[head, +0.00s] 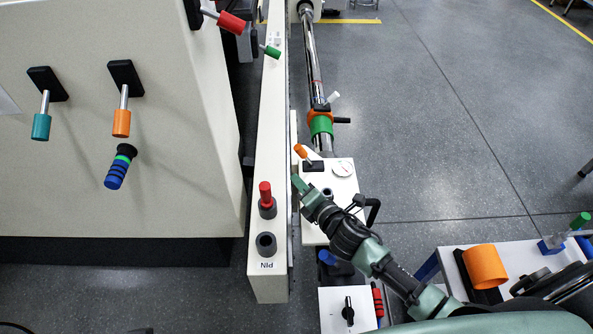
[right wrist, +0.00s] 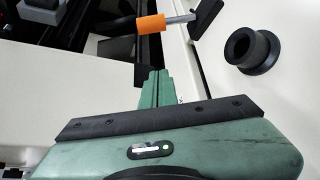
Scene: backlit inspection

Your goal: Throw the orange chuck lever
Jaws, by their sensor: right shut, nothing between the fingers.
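An orange-handled lever (head: 301,150) sits at the left edge of a white box, its metal shaft running to a black mount. It also shows in the right wrist view (right wrist: 150,24), with the handle pointing left of the mount. My right gripper (head: 295,180) is shut and empty, just below the handle in the head view. In the right wrist view its fingertips (right wrist: 158,73) point up toward the handle, with a visible gap between. A second orange-handled lever (head: 121,123) hangs on the panel at the far left. My left gripper is not in view.
A black round collar (right wrist: 250,50) stands right of the lever in the right wrist view. A long beige rail (head: 268,130) with a red-topped pin (head: 265,194) stands left of my gripper. A metal bar with a green collar (head: 321,125) lies beyond. Open floor is to the right.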

